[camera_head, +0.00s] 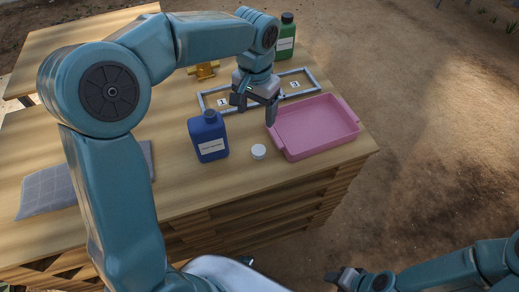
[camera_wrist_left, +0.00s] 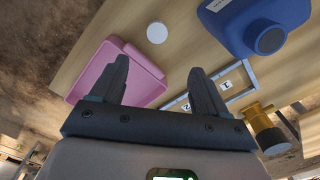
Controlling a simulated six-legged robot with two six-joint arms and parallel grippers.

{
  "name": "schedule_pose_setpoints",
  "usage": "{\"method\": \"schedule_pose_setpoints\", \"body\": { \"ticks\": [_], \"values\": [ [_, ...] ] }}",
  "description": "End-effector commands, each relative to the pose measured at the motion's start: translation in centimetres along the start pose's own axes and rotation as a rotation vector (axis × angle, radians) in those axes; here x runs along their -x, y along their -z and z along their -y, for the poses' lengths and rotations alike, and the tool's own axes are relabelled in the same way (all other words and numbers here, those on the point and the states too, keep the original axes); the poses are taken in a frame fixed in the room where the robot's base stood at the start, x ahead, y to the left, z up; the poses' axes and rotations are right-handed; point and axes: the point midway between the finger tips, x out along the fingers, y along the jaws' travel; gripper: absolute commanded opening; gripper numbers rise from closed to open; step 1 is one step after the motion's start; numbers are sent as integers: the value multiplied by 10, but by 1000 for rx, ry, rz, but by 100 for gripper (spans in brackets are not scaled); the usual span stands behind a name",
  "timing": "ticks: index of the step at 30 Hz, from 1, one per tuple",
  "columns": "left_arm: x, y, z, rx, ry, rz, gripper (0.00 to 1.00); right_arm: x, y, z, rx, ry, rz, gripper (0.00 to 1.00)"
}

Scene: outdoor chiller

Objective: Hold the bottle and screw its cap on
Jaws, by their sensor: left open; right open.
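A blue bottle (camera_head: 208,140) with a white label stands upright on the wooden table; it also shows in the left wrist view (camera_wrist_left: 240,25). Its top is a dark blue round piece; I cannot tell whether that is a cap or a bare neck. A small white cap (camera_head: 258,152) lies on the table to the right of the bottle, apart from it, and shows in the left wrist view (camera_wrist_left: 157,33). My left gripper (camera_head: 257,108) is open and empty above the table, beyond the cap and beside the pink tray. My right gripper (camera_head: 338,277) is open, low off the table's front.
A pink tray (camera_head: 288,153) is at the right table edge. Grey frames (camera_head: 232,110) marked 1 and 2 lie behind. A green bottle (camera_head: 286,42) and a yellow-brown fitting (camera_head: 205,70) stand farther back. A grey cloth (camera_head: 50,192) lies at left.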

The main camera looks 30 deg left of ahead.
Motion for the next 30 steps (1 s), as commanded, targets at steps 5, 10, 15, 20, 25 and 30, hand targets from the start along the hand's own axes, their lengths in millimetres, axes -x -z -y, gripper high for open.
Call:
{"method": "schedule_pose_setpoints", "body": {
  "ticks": [5,10,15,20,25,30],
  "values": [
    [-42,0,0,1,-1,6,75,-7,0,-2,0,0,0,47],
    [-76,2,0,-1,-1,6,75,-11,0,-4,0,0,0,47],
    [-96,4,0,1,-1,3,75,-12,0,-4,0,0,0,47],
    [-100,4,0,1,0,1,75,-12,0,-4,0,0,0,47],
    [-100,4,0,0,0,1,75,-12,0,-4,0,0,0,47],
    [-113,4,-3,-2,0,5,75,-13,0,-5,0,0,0,47]
  ]
}}
